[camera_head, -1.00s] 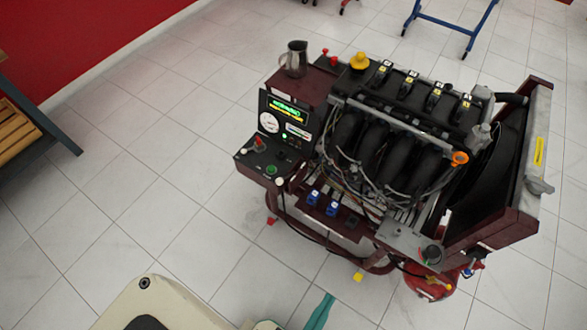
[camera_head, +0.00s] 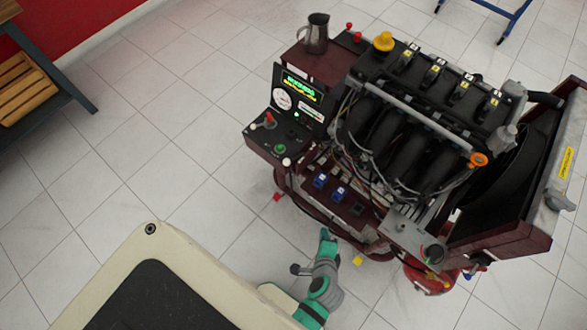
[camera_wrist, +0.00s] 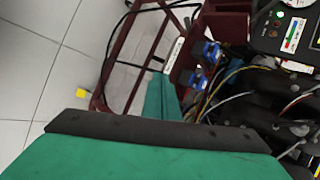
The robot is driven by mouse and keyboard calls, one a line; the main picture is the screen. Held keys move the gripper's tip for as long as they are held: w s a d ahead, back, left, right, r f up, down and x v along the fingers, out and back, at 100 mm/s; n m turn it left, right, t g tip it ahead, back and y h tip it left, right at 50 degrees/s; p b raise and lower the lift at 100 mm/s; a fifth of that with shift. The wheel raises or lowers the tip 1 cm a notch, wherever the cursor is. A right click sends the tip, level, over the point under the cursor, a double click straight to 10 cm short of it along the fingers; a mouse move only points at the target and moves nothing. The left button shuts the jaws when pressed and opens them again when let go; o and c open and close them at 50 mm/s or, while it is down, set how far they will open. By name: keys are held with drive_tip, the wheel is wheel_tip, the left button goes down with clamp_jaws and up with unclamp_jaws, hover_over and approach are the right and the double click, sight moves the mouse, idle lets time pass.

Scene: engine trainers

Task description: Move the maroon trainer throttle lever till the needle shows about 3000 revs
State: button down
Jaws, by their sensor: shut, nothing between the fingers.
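The maroon trainer (camera_head: 318,68) stands right of centre in the head view, with an engine on top. Its control panel is on the left side, where a red-knobbed lever (camera_head: 269,119) stands up beside a green knob (camera_head: 280,148). The white round dial (camera_head: 283,98) is above the lever; its needle is too small to read. My gripper (camera_head: 327,237) is low in front of the trainer, below and right of the panel, apart from the lever. In the wrist view my teal gripper (camera_wrist: 161,97) looks shut and empty. The lever is not clear in that view.
Blue connectors (camera_head: 338,195) and loose cables sit on the trainer's near side, close to my gripper. A metal jug (camera_head: 317,34) stands on its back left corner. A wooden-slatted bench (camera_head: 24,88) is far left. The floor left of the trainer is clear.

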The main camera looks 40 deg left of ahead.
sight(295, 157)
drive_tip(key=w+a+r+m+g+y, duration=0.5)
drive_tip(key=w+a+r+g+y, duration=0.25)
drive_tip(key=w+a, duration=0.35)
drive_tip(key=a, duration=0.9)
drive_tip(key=shift+a+r+y, duration=0.2)
drive_tip(key=shift+y, duration=0.15)
drive_tip(key=shift+w, duration=0.15)
drive_tip(key=shift+t, duration=0.25)
